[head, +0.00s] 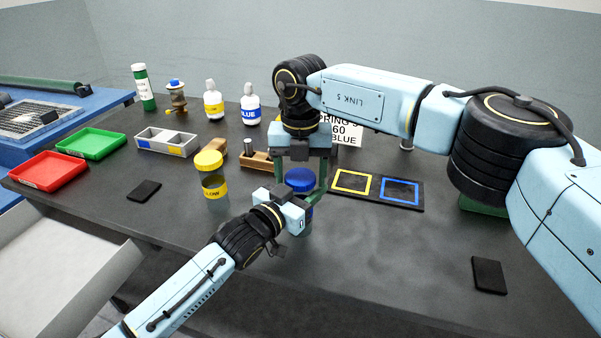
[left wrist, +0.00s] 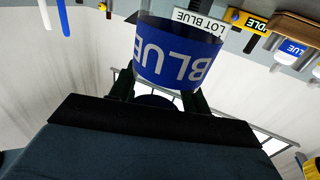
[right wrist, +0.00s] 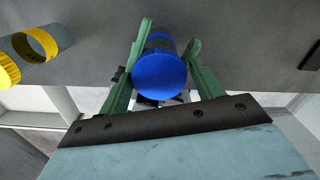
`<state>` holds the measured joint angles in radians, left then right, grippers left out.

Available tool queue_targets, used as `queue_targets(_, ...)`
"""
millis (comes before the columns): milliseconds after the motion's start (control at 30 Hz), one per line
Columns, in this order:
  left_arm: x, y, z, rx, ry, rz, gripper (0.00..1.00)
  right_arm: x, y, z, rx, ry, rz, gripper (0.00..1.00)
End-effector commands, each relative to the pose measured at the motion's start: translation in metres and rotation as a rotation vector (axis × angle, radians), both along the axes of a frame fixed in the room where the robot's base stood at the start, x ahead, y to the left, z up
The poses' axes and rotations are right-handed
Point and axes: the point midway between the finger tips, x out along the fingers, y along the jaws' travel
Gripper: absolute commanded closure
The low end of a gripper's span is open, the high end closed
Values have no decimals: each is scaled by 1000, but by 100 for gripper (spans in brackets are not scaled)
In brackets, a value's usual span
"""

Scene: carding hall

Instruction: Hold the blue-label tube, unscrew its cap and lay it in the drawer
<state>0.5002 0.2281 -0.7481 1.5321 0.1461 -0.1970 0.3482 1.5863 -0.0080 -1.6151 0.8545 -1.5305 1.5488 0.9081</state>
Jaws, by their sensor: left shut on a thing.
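The blue-label tube (head: 308,213) stands upright near the middle of the table, with its blue cap (head: 299,179) on top. My left gripper (head: 297,208) is shut on the tube from the side; the BLUE label (left wrist: 178,55) shows between its fingers in the left wrist view. My right gripper (head: 302,180) points down from above, its green fingers on either side of the cap. In the right wrist view the cap (right wrist: 160,76) lies between the fingers, which look open. The drawer (head: 75,265) is pulled out at the lower left and its visible inside looks empty.
A yellow-label tube (head: 214,185) with a yellow cap stands left of the held tube. Behind are a divided tray (head: 150,143), two bottles and a sign. A mat (head: 415,206) with yellow and blue squares lies right. Red (head: 47,180) and green trays sit left.

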Motion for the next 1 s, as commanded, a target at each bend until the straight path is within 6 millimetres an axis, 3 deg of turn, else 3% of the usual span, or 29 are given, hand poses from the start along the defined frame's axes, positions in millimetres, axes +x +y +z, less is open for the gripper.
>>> queue_targets(367, 0, -1, 0, -1, -1, -1, 100, 0, 1, 3, 1, -1, -1, 24)
queue_targets(700, 0, 0, 0, -1, -1, -1, 100, 0, 1, 42, 1, -2, 0, 24)
queue_targets(933, 0, 0, 0, -1, -1, -1, 100, 0, 1, 45, 1, 0, 0, 24)
queue_targets(967, 0, 0, 0, -1, -1, -1, 51, 0, 0, 45, 1, 0, 0, 24)
queue_targets(1000, 0, 0, 1, -1, -1, -1, 46, 0, 0, 45, 1, 0, -1, 24)
